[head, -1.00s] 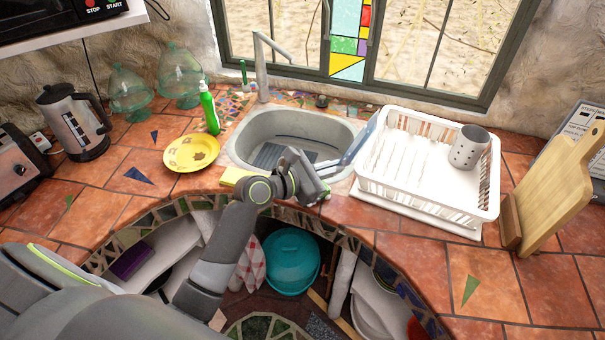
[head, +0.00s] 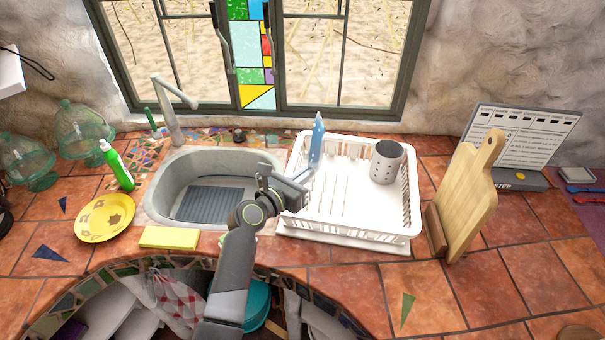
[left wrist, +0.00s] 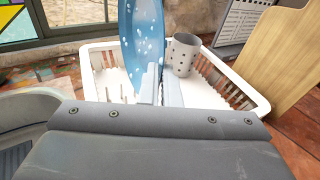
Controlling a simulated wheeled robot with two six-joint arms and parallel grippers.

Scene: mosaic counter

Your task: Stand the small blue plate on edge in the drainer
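The small blue plate (head: 317,140) is upright, seen nearly edge-on in the head view, over the left part of the white drainer (head: 352,229). In the left wrist view the plate (left wrist: 141,40) is blue with white specks and rises from between my fingertips. My left gripper (head: 300,178) is at the drainer's left front side, shut on the plate's near edge. The drainer (left wrist: 258,100) also shows in the left wrist view. Whether the plate's bottom touches the rack is hidden. My right gripper is in neither view.
A grey perforated cutlery cup (head: 386,162) stands in the drainer's right part. The sink (head: 165,170) is to the left, with a yellow sponge (head: 168,238) in front. A wooden board (head: 470,195) stands to the right. The drainer's middle is clear.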

